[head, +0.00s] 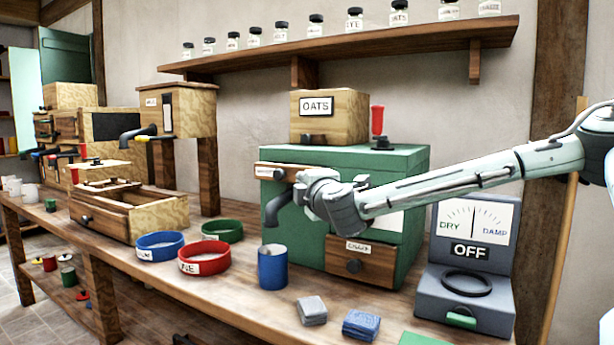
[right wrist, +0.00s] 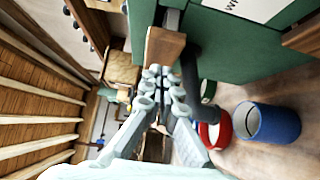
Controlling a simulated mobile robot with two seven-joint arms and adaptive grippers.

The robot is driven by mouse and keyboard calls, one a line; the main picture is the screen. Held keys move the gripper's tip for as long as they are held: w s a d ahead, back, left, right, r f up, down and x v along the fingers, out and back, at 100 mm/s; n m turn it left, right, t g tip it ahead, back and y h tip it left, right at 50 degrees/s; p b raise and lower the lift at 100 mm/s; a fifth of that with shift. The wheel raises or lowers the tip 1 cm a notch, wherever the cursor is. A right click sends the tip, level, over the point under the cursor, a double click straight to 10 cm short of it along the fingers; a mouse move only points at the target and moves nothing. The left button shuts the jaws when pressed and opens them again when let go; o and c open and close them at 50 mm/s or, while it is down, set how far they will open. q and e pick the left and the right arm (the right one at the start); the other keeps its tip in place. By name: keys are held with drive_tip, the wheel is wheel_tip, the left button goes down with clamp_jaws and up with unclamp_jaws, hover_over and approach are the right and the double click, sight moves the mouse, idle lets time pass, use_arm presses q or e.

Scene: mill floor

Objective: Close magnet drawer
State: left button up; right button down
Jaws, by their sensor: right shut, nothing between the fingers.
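The green mill box (head: 408,205) stands on the bench. Its upper wooden drawer (head: 268,171) has a white label too small to read surely; its front juts out from the green face, so it looks partly open. The drawer front also shows in the right wrist view (right wrist: 165,46), standing out from the green wall. My right gripper (head: 308,190) is shut and empty, close by the drawer's right part and hiding some of it. In the right wrist view its fingertips (right wrist: 160,76) are just beside the drawer front; I cannot tell whether they touch. My left gripper is not in view.
A lower drawer (head: 362,262) with a round knob sits flush-looking. Red (head: 204,257) and blue (head: 160,246) rings lie left. A dry/damp meter (head: 468,255) stands right.

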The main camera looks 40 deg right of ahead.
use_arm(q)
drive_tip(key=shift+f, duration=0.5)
use_arm(e)
drive_tip(key=shift+w+d, duration=0.3)
drive_tip(key=shift+d, duration=0.35)
drive_tip(key=d, duration=0.1)
drive_tip(key=w+d+b, duration=0.1)
drive_tip(key=d, duration=0.1)
drive_tip(key=shift+w+d+f+b, duration=0.1)
drive_tip(key=shift+w+d+b, duration=0.15)
drive_tip(key=shift+d+b, duration=0.15)
drive_tip(key=shift+d, duration=0.15)
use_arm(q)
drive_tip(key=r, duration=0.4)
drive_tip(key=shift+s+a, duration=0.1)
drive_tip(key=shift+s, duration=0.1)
use_arm(e)
drive_tip(key=shift+r, duration=0.25)
